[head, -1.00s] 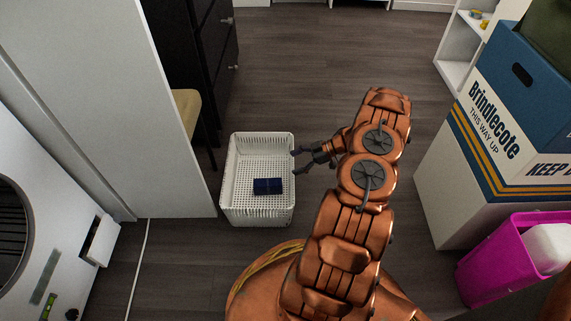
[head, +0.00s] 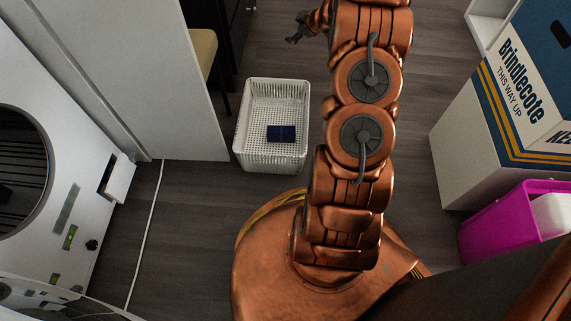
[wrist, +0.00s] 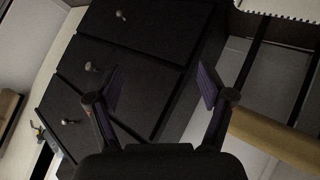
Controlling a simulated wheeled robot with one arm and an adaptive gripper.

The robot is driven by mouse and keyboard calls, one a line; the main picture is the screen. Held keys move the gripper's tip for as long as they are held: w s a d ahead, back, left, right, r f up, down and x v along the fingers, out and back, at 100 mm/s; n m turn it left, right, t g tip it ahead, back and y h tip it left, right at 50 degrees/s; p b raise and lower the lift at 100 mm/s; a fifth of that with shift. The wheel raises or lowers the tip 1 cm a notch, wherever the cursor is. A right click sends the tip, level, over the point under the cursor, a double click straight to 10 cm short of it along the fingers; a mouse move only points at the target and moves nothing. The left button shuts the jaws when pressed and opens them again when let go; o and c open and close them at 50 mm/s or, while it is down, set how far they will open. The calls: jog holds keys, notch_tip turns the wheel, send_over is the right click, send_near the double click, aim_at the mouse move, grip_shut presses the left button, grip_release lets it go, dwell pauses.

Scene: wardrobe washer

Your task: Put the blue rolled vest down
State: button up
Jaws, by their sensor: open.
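The blue rolled vest (head: 281,133) lies on the floor of a white perforated basket (head: 241,148), which stands on the wooden floor. The vest is a small dark blue bundle and nothing touches it from above. My gripper (head: 291,40) is beyond the basket in the head view, apart from it and from the vest. In the wrist view my gripper (wrist: 160,90) is open, with nothing between its fingers. The vest is not in the wrist view.
A dark drawer unit (wrist: 130,70) faces the wrist camera, beside a tan-seated chair (wrist: 270,140). A white washer (head: 70,190) stands at left. A blue and white box (head: 525,100) and a magenta bin (head: 490,225) are at right.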

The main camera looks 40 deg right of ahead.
jog(key=s+a+r+m+g+h, duration=0.2)
jog(key=s+a+r, duration=0.15)
jog(key=r, duration=0.25)
jog(key=s+a+r+m+g+h, duration=0.1)
jog(key=s+a+r+m+h, duration=0.25)
jog(key=r, duration=0.25)
jog(key=s+a+r+g+y, duration=0.1)
jog(key=s+a+g+y, duration=0.2)
jog(key=s+a, duration=1.3)
jog(key=s+a+r+m+g+y, duration=0.1)
jog(key=s+a+g+y, duration=0.2)
jog(key=s+a+g, duration=0.4)
jog(key=s+a, duration=0.4)
jog(key=s, duration=0.4)
jog(key=s+a, duration=0.5)
jog(key=s, duration=0.4)
jog(key=shift+s+a, duration=0.15)
jog(key=shift+a, duration=0.05)
jog(key=shift+r+m, duration=0.1)
jog(key=shift+m, duration=0.15)
